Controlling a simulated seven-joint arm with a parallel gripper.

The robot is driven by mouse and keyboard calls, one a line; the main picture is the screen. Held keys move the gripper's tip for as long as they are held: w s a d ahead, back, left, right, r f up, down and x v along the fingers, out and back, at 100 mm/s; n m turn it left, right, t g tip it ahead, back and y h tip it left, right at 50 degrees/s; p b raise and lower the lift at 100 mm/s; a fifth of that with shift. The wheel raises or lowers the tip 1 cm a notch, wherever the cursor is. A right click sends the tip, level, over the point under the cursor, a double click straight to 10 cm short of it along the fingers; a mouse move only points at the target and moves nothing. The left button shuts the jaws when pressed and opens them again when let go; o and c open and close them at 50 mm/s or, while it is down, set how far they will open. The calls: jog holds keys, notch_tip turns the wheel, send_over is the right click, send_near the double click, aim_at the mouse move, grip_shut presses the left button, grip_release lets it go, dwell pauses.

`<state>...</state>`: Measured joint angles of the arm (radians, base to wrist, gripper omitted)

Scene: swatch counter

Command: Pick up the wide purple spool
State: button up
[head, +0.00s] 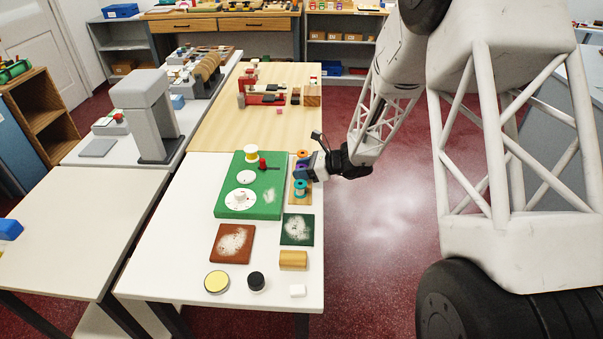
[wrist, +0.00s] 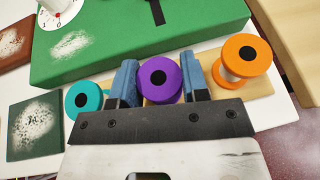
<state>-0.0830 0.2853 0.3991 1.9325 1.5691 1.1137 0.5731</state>
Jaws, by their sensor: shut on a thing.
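The purple spool (wrist: 159,79) is between my gripper's two blue fingers (wrist: 160,85) in the wrist view, over the wooden board. My gripper (head: 305,169) reaches in from the right in the head view and is shut on the purple spool (head: 299,167), which is partly covered there. In the wrist view a teal spool (wrist: 84,99) is just left of the left finger and an orange spool (wrist: 241,56) is right of the right finger. The underside of the purple spool is hidden, so I cannot tell whether it touches the board.
The wooden board (head: 292,197) lies beside a green block (head: 225,207) with white dials. A dark green tile (head: 297,229), a brown tile (head: 231,243) and a wooden block (head: 293,260) lie nearer on the white table (head: 175,270). The table's right edge is close to the board.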

jog(key=shift+c, duration=0.4)
jog(key=shift+r, duration=0.1)
jog(key=shift+r, duration=4.95)
